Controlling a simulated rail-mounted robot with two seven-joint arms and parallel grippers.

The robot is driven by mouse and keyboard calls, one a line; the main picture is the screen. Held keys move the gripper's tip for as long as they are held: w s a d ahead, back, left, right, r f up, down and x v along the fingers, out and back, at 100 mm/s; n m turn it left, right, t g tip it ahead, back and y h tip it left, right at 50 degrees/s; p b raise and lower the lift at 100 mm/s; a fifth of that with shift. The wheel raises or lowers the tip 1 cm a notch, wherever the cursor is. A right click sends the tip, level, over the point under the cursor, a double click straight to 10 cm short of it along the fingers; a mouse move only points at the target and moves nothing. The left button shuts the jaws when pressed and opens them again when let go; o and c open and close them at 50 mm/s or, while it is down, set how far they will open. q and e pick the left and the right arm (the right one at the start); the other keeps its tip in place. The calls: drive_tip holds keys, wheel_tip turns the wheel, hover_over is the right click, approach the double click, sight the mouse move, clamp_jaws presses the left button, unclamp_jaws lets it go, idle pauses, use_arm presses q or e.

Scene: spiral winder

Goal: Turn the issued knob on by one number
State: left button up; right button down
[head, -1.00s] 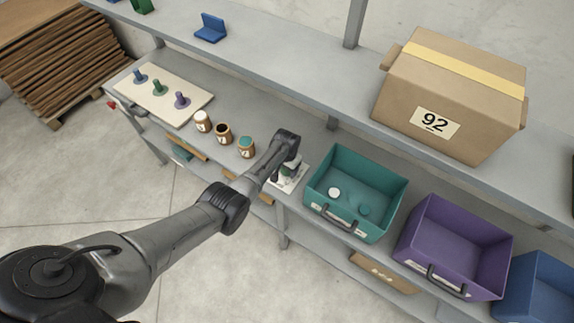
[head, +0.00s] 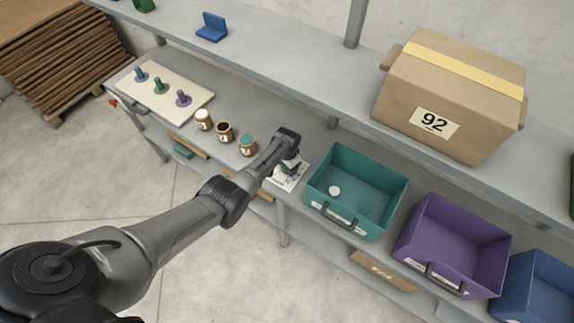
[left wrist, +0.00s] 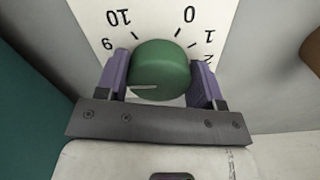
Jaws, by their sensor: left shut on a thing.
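A green knob (left wrist: 160,72) with a pale pointer line sits on a white dial plate (left wrist: 92,16) in the left wrist view. The numbers 9, 10, 0, 1 and 2 show upside down around its visible edge. The pointer line lies on the knob's lower left in that view. My left gripper (left wrist: 160,78) is shut on the knob, with one purple finger pad on each side. In the head view the white plate (head: 292,184) lies on the bench, and my left gripper (head: 288,165) covers most of the knob. My right gripper is not in view.
A teal bin (head: 385,178) stands just right of the dial plate, with a purple bin (head: 460,240) beyond. Several jars (head: 225,132) stand to the left, near a board with pegs (head: 195,108). A shelf with a cardboard box (head: 455,90) runs behind.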

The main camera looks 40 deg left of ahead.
use_arm(q)
drive_tip(key=o, duration=0.9)
drive_tip(key=shift+r, duration=0.15)
drive_tip(key=shift+r, duration=0.3)
drive_tip(key=shift+r+p, duration=2.1)
drive_tip(key=shift+r, duration=4.4)
drive_tip(key=shift+f, duration=0.1)
